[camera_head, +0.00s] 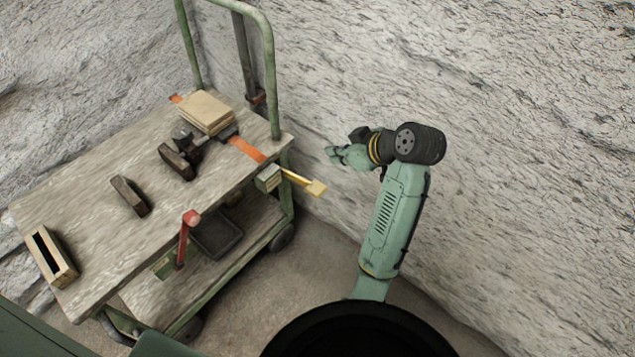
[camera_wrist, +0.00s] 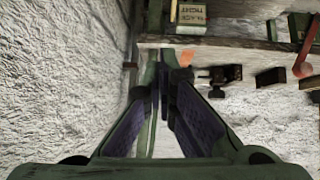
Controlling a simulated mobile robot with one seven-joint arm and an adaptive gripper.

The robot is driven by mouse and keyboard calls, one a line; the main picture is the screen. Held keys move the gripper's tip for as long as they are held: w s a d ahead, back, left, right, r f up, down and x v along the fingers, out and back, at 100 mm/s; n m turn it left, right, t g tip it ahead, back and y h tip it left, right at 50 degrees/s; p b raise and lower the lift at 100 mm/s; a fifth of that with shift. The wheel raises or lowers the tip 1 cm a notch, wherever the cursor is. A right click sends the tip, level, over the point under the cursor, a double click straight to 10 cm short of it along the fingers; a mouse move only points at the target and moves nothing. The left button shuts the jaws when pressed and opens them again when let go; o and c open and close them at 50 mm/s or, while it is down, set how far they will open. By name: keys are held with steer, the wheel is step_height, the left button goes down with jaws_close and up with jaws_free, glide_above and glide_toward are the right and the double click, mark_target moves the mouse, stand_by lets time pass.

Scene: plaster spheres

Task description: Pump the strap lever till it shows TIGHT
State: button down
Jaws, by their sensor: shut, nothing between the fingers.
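The yellow strap lever (camera_head: 305,183) sticks out to the right from a small ratchet box (camera_head: 268,178) on the cart's edge. The orange strap (camera_head: 246,150) runs from there over the cart top, and a bit of it shows in the wrist view (camera_wrist: 186,57). In the wrist view the box carries a label (camera_wrist: 191,15) with the words SLACK and TIGHT; I cannot tell which one is indicated. My gripper (camera_head: 333,153) is shut and empty, above and right of the lever in the head view, apart from it. Its fingertips (camera_wrist: 161,58) meet below the label in the wrist view.
The cart's wooden top (camera_head: 90,225) bears a stack of boards (camera_head: 206,112), dark blocks (camera_head: 129,195) and a slotted box (camera_head: 51,258). A red-knobbed lever (camera_head: 185,238) stands at its near side. A rough pale wall (camera_head: 530,150) is close behind my arm.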

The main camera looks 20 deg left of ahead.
steer(key=shift+s+d+f+g, duration=0.5)
steer(key=shift+s+d+f, duration=0.4)
steer(key=shift+d, duration=0.2)
glide_above(320, 188)
steer(key=f, duration=0.7)
steer(key=shift+a+f, duration=0.15)
steer(key=shift+a, duration=0.05)
step_height(320, 188, down, 2)
steer(key=shift+s+d+f+p, duration=0.1)
steer(key=shift+d+f+p, duration=0.1)
steer(key=shift+p, duration=0.15)
steer(key=shift+f, duration=0.65)
